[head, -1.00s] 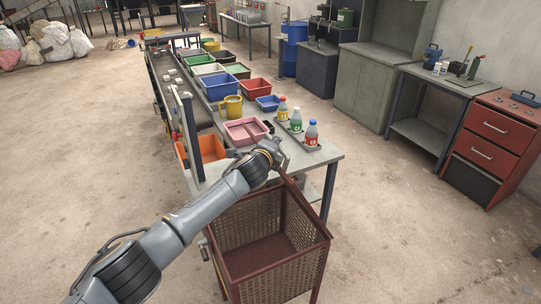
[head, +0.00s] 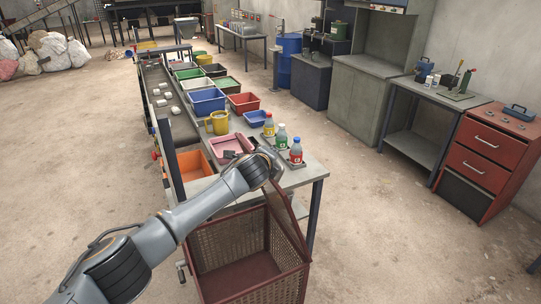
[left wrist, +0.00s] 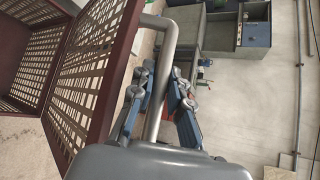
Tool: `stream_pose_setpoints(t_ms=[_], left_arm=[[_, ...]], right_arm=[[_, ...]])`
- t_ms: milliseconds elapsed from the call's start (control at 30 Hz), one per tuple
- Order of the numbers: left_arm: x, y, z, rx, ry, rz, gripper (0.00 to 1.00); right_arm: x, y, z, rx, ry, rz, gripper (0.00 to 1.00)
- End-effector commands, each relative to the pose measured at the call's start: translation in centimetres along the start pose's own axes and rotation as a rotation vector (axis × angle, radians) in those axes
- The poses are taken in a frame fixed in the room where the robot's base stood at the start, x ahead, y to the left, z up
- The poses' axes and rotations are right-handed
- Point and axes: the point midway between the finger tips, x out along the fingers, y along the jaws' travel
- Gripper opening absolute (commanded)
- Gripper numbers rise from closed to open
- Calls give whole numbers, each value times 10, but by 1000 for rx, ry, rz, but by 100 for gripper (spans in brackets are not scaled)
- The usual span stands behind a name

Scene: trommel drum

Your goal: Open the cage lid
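The cage (head: 240,275) is a reddish-brown mesh box below my arm, at the lower middle of the head view. Its top is uncovered and I see its inside and floor. The cage lid (head: 287,222), a mesh panel in a brown frame, stands raised and tilted along the cage's right side. In the left wrist view the lid (left wrist: 92,75) is at the left, beside a grey bent-bar handle (left wrist: 167,45). My left gripper (left wrist: 160,82) has its fingers on both sides of this handle and seems shut on it. In the head view the fingers are mostly hidden. My right gripper is not in view.
Open floor (head: 400,240) lies to the right.

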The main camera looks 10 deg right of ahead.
Motion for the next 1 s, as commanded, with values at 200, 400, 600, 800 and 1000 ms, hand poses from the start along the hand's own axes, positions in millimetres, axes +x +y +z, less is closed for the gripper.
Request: stream_pose_setpoints(t_ms=[200, 400, 600, 800, 1000], left_arm=[[0, 0, -1, 0, 1, 0, 24], [-2, -1, 0, 0, 0, -2, 24], [-18, -1, 0, 0, 2, -4, 24], [-44, -1, 0, 0, 1, -3, 24], [-75, 0, 0, 1, 1, -2, 24]], right_arm=[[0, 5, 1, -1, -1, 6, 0], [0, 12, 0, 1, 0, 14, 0], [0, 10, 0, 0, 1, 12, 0], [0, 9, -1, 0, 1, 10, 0], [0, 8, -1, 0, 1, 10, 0]])
